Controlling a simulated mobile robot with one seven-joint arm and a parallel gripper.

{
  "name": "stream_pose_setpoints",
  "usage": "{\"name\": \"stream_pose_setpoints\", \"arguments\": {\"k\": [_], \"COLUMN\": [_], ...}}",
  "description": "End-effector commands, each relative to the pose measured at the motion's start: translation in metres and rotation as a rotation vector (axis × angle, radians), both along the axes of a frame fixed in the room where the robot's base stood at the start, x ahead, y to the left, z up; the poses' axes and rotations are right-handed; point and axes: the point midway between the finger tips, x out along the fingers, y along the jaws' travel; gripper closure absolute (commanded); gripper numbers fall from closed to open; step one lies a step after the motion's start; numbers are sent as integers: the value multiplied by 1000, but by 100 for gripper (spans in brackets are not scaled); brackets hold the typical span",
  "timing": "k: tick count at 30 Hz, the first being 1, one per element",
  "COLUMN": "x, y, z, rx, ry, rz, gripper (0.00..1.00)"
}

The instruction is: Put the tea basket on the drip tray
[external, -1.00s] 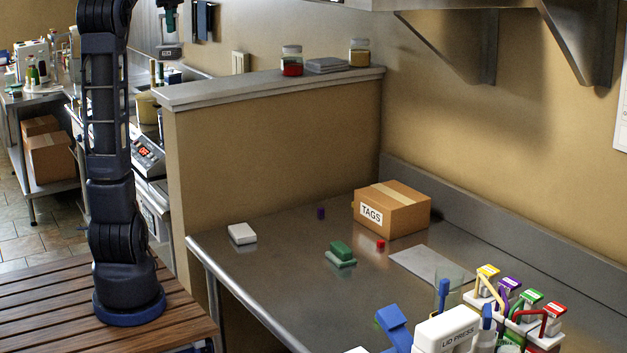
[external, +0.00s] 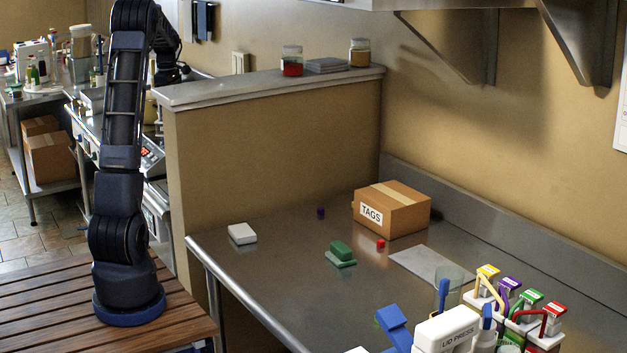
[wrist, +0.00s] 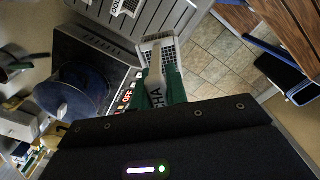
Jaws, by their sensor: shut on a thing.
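In the wrist view, my gripper (wrist: 160,95) with green fingers is shut on the pale handle of a tea basket (wrist: 158,46). Its handle bears dark letters, of which "HA" shows, and its white mesh part points away from me. A grey slatted surface (wrist: 165,14), which looks like the drip tray, lies at the top, close to the basket in the picture. I cannot tell whether they touch. Another white basket (wrist: 127,5) with a partly cut-off label lies over the slats. In the external view my gripper and the basket cannot be made out behind my arm.
A dark blue pot (wrist: 78,90) stands left of my gripper in the wrist view, beside a panel with red digits (wrist: 124,97). Tiled floor (wrist: 212,62) lies to the right. In the external view, a half wall (external: 270,150) separates this station from the steel table.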

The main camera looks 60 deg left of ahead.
Motion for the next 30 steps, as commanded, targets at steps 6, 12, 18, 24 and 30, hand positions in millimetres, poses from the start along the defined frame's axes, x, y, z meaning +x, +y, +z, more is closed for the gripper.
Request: {"name": "stream_pose_setpoints", "arguments": {"k": [6, 12, 18, 24, 30], "x": [-1, -1, -1, 0, 0], "y": [1, 1, 1, 0, 1], "z": [-38, -82, -124, -151, -161], "rx": [-2, -3, -3, -1, 0], "ry": [2, 1, 1, 1, 0], "rz": [2, 3, 3, 2, 1], "gripper": [100, 100, 100, 100, 100]}}
